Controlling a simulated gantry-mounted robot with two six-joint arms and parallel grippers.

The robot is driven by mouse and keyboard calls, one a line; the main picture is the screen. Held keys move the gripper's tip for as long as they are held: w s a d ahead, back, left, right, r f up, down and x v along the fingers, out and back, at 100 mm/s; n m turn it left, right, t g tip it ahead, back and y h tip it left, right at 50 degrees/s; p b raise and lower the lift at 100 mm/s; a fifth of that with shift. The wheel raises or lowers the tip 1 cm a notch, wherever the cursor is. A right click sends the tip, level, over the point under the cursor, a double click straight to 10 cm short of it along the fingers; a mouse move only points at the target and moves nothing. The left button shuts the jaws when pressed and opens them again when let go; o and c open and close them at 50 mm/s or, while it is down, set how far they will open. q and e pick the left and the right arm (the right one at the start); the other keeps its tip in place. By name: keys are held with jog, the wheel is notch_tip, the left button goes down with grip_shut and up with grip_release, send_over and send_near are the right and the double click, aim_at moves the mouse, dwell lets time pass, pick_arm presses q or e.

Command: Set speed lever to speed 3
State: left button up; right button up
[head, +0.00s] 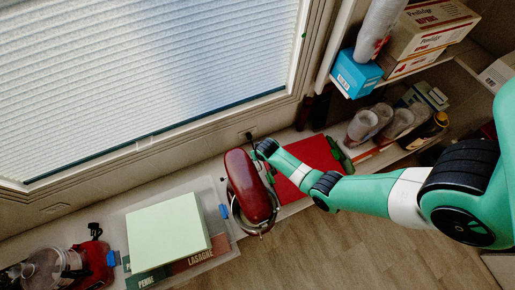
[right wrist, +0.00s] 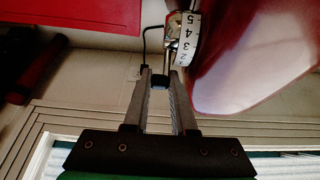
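The red stand mixer (head: 251,187) stands on the counter below the window in the head view. In the right wrist view, its red body (right wrist: 255,60) fills the right side. A white speed scale (right wrist: 188,45) beside it shows the numbers 5, 4, 3 and a partly hidden 2. A thin metal rod, apparently the speed lever (right wrist: 171,56), runs along the scale near the fingertips. My right gripper (right wrist: 159,78) has its fingers apart, with a small dark block between the tips. I cannot tell whether they grip it. My left gripper is not in view.
A red board (head: 312,160) lies right of the mixer. A pale green block (head: 168,232) sits on flat boxes to the left, near a red appliance with a clear bowl (head: 45,268). Shelves with boxes (head: 430,28) and jars are at right. A black cord (right wrist: 147,45) runs behind.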

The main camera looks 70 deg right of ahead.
grip_shut()
